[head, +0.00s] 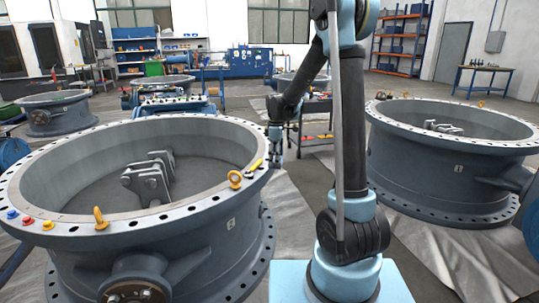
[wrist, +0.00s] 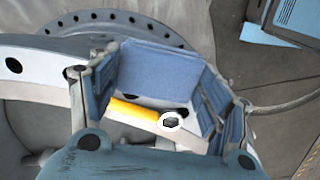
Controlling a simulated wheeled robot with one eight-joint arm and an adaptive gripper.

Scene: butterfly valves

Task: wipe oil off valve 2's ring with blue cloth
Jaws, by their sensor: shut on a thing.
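The left valve's ring (head: 130,131) is a wide pale flange with bolt holes, on a large grey body. A second large valve (head: 450,125) stands at the right. Their number labels are too small to read. My gripper (head: 275,147) is at the right edge of the left valve's ring, pointing down. In the wrist view my gripper (wrist: 157,100) is shut on the blue cloth (wrist: 160,70), a flat light-blue piece between its fingers. A yellow piece (wrist: 133,112) shows between the fingers, close to the ring (wrist: 35,67). I cannot make out any oil.

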